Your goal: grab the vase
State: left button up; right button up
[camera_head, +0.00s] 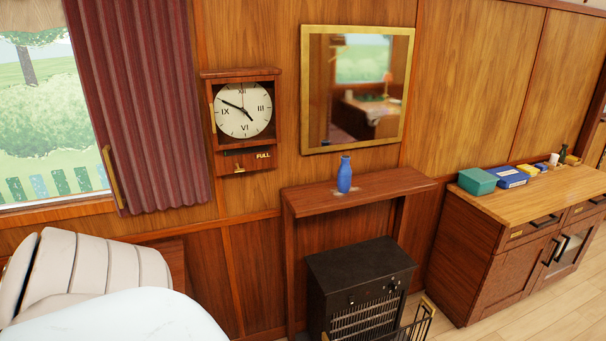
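The vase (344,175) is small and blue with a narrow neck. It stands upright on a narrow wooden mantel shelf (400,183) below a gold-framed mirror. Neither of my grippers shows in the head view, so nothing is seen touching the vase.
A black heater (359,278) stands under the shelf. A wooden cabinet (478,255) at the right bears a teal box (477,181), a blue box (507,177) and small items. A wall clock (243,109) hangs left. A cream seat (95,265) and white rounded surface (115,317) fill the lower left.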

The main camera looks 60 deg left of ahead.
aim_at(343, 172)
jog(key=u, duration=1.6)
jog(key=i+l+u, duration=0.1)
jog(key=u, duration=0.25)
jog(key=i+l+u, duration=0.1)
jog(key=u, duration=0.25)
jog(key=i+l+u, duration=0.15)
jog(key=u, duration=0.15)
jog(key=i+l+u, duration=0.15)
jog(key=l, duration=0.2)
jog(key=i+l+u, duration=0.1)
jog(key=l, duration=0.25)
jog(key=i+l+u, duration=0.15)
jog(key=l, duration=0.2)
